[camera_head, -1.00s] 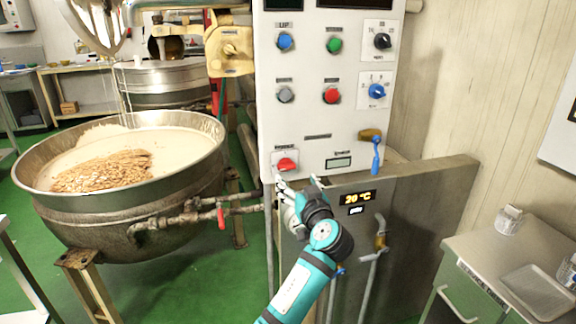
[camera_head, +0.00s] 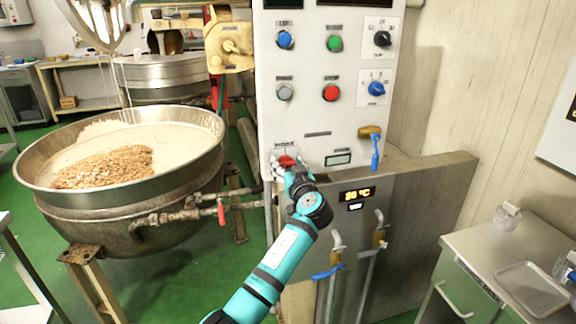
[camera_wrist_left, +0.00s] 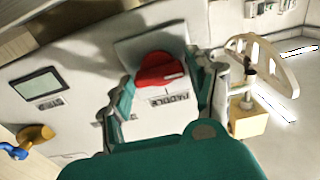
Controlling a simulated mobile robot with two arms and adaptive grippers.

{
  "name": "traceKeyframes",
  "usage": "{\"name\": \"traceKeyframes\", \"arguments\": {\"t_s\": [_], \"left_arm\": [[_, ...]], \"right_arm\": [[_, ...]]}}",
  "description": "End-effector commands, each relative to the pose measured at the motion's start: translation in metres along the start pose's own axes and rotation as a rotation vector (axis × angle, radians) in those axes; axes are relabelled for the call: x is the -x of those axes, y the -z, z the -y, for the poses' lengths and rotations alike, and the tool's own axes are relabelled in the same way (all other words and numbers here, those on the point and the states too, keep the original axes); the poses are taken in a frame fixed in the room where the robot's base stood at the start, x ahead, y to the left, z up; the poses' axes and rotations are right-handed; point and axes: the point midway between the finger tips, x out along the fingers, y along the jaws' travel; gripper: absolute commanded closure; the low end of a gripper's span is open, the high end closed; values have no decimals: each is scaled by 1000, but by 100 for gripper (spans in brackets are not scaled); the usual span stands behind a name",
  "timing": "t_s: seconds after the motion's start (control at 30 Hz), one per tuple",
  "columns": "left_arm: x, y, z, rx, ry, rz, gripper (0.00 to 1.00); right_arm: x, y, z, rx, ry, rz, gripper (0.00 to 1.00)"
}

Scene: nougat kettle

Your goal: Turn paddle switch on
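The paddle switch is a red rotary knob (camera_head: 287,161) low on the left of the white control panel (camera_head: 310,115). In the left wrist view the red knob (camera_wrist_left: 160,70) sits on a grey plate with a small label beside it. My left gripper (camera_head: 287,170) is at the panel, in front of the knob and partly covering it. In the left wrist view its teal fingers stand on either side of the knob, open, with small gaps showing; contact cannot be made out. My right gripper is not in view.
A blue-handled valve (camera_head: 375,150) is right of the switch. Other buttons and dials are higher on the panel. A large kettle (camera_head: 120,215) of nougat stands left, with pipes towards the panel. A steel table (camera_head: 480,265) is at the right.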

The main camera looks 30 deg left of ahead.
Motion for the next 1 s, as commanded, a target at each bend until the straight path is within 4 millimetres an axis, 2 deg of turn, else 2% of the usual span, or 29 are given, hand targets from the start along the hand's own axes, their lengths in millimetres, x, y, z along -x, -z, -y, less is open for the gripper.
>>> {"name": "traceKeyframes", "arguments": {"t_s": [0.03,0.3,0.67,1.0], "left_arm": [[0,0,0,0,0,0,50],[0,0,0,0,0,0,83],[0,-1,0,-68,0,1,83],[1,-1,-2,-328,-1,1,83]], "right_arm": [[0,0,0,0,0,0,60],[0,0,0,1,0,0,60],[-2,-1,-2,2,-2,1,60],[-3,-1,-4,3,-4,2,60]]}}
